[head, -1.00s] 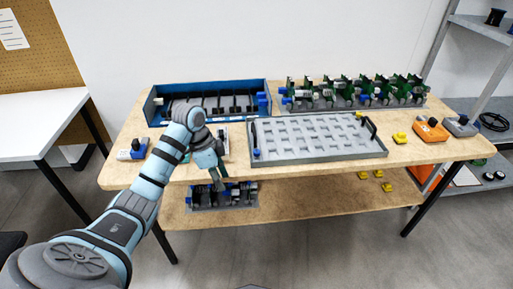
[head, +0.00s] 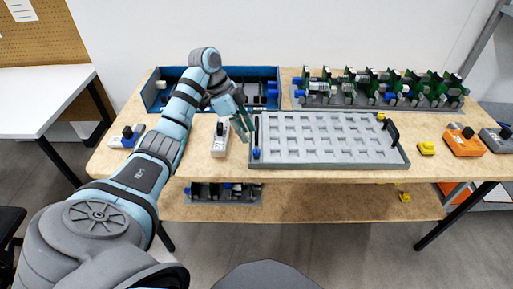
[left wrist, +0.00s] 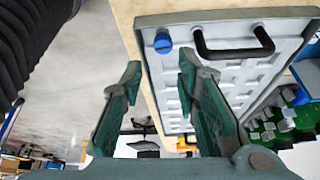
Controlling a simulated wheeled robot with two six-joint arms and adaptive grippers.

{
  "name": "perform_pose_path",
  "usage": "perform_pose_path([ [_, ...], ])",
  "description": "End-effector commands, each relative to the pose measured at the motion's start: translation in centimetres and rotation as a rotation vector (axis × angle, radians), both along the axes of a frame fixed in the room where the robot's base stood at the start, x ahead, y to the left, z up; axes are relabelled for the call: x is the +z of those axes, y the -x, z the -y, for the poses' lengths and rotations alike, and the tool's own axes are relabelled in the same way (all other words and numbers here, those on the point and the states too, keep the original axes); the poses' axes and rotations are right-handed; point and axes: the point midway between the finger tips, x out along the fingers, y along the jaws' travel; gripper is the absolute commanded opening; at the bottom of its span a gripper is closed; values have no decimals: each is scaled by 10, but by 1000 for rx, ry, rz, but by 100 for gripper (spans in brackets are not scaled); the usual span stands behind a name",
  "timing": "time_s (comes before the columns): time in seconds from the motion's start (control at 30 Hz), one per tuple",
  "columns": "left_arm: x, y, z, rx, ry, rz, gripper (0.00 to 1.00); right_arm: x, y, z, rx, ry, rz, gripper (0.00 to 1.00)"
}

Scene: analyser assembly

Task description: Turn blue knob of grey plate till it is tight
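The grey plate (head: 330,162) lies on the table, a shallow rectangular tray with rows of square recesses. Its blue knob (head: 256,153) is at the near left corner, beside a black handle (head: 256,130). In the left wrist view the blue knob (left wrist: 162,42) shows beyond the fingertips, next to the black handle (left wrist: 235,45). My left gripper (head: 245,125) hangs by the plate's left edge. In the left wrist view the gripper (left wrist: 158,78) is open and empty, its two fingers apart and not touching the knob. My right gripper is out of view.
A blue case (head: 152,92) stands behind my left arm. A rack of green boards (head: 380,88) stands at the back right. A white device (head: 220,140) sits just left of the plate. Yellow (head: 427,148) and orange (head: 464,140) parts lie to the right.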

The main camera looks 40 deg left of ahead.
Motion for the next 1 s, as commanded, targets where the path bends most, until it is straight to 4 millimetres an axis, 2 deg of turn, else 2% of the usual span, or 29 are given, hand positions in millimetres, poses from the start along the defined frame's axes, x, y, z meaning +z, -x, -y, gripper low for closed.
perform_pose_path([
  [0.03,-16,-2,5,-2,2,-4,29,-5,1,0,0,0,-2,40],
  [0.1,-34,-7,12,-2,2,-3,29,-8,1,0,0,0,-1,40],
  [0.3,-66,-15,25,-3,1,-1,29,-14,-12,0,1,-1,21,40],
  [0.6,-71,-17,26,-2,-2,-1,29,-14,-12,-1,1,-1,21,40],
  [0.8,-70,-16,26,-2,-1,-1,0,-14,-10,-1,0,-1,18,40],
  [1.0,-70,-17,26,-8,-1,-1,0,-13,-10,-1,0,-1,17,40],
])
